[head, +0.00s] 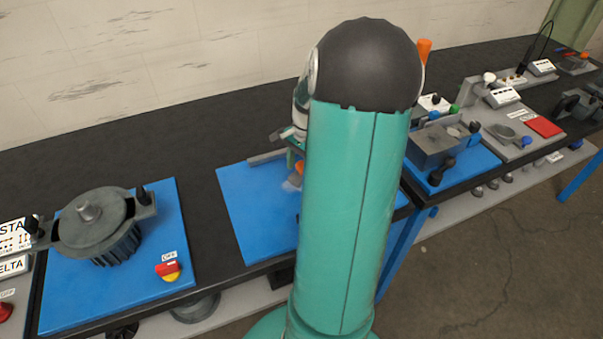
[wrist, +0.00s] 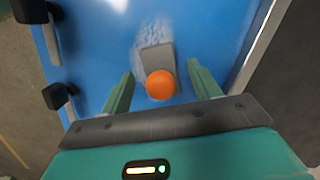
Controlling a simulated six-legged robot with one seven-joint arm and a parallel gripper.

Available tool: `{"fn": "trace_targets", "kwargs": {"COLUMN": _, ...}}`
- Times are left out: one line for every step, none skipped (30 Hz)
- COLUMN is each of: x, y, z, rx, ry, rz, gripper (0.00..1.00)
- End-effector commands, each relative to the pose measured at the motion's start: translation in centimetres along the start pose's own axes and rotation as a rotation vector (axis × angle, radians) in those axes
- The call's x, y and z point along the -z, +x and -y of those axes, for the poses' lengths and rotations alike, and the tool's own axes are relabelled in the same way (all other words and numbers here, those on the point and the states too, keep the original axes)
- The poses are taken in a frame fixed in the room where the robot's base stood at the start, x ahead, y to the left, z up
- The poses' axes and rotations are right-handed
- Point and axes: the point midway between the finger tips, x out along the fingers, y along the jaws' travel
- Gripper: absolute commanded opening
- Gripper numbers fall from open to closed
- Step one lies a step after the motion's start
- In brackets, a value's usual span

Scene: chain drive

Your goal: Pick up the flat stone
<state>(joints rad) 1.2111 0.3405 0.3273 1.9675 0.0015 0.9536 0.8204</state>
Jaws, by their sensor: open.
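In the wrist view the flat stone (wrist: 157,58), a grey block, lies on a blue board (wrist: 95,40), with a whitish smear around it. An orange ball (wrist: 161,86) overlaps its near end; I cannot tell whether it is fixed to the stone. My gripper (wrist: 160,70) is open, one finger on each side of the ball and the stone's near part, with gaps on both sides. In the head view my arm hides most of the gripper and the stone; the orange part (head: 299,169) shows above the blue board (head: 245,215).
A grey rail (head: 266,157) runs along the board's back edge. Black knobs (wrist: 57,95) stand by the board's left side in the wrist view. A round grey machine (head: 97,225) with a red switch (head: 168,268) stands left; a grey box device (head: 436,142) stands right.

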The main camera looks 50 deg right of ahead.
Motion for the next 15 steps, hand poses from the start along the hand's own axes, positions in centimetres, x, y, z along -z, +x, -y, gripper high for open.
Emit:
{"fn": "trace_targets", "kwargs": {"x": -0.03, "y": 0.52, "z": -0.01, "rx": -0.001, "ry": 0.000, "rz": 0.002, "gripper": 0.62}}
{"fn": "trace_targets", "kwargs": {"x": -0.03, "y": 0.68, "z": 0.01, "rx": 0.000, "ry": -0.001, "rz": 0.001, "gripper": 0.62}}
{"fn": "trace_targets", "kwargs": {"x": -0.03, "y": 0.79, "z": 0.04, "rx": 0.001, "ry": -0.001, "rz": 0.000, "gripper": 0.62}}
{"fn": "trace_targets", "kwargs": {"x": -0.03, "y": 0.82, "z": 0.05, "rx": 0.001, "ry": -0.001, "rz": 0.000, "gripper": 0.62}}
{"fn": "trace_targets", "kwargs": {"x": -0.02, "y": 0.83, "z": 0.05, "rx": 0.001, "ry": -0.001, "rz": -0.001, "gripper": 0.62}}
{"fn": "trace_targets", "kwargs": {"x": -0.02, "y": 0.81, "z": 0.05, "rx": 0.001, "ry": -0.001, "rz": -0.001, "gripper": 0.62}}
{"fn": "trace_targets", "kwargs": {"x": -0.02, "y": 0.80, "z": 0.05, "rx": 0.001, "ry": -0.001, "rz": -0.001, "gripper": 0.62}}
{"fn": "trace_targets", "kwargs": {"x": -0.02, "y": 0.80, "z": 0.04, "rx": 0.001, "ry": -0.001, "rz": -0.001, "gripper": 0.62}}
{"fn": "trace_targets", "kwargs": {"x": -0.01, "y": 0.79, "z": 0.04, "rx": 0.001, "ry": -0.001, "rz": -0.001, "gripper": 0.62}}
{"fn": "trace_targets", "kwargs": {"x": -0.02, "y": 0.79, "z": 0.04, "rx": 0.001, "ry": -0.001, "rz": -0.001, "gripper": 0.56}}
{"fn": "trace_targets", "kwargs": {"x": -0.01, "y": 0.79, "z": 0.04, "rx": 0.001, "ry": -0.001, "rz": -0.001, "gripper": 0.50}}
{"fn": "trace_targets", "kwargs": {"x": -0.01, "y": 0.78, "z": 0.04, "rx": 0.001, "ry": -0.001, "rz": -0.001, "gripper": 0.42}}
{"fn": "trace_targets", "kwargs": {"x": -0.01, "y": 0.78, "z": 0.04, "rx": 0.001, "ry": -0.001, "rz": -0.001, "gripper": 0.36}}
{"fn": "trace_targets", "kwargs": {"x": -0.01, "y": 0.78, "z": 0.04, "rx": 0.001, "ry": -0.001, "rz": -0.001, "gripper": 0.30}}
{"fn": "trace_targets", "kwargs": {"x": -0.01, "y": 0.78, "z": 0.04, "rx": 0.001, "ry": -0.001, "rz": -0.001, "gripper": 0.23}}
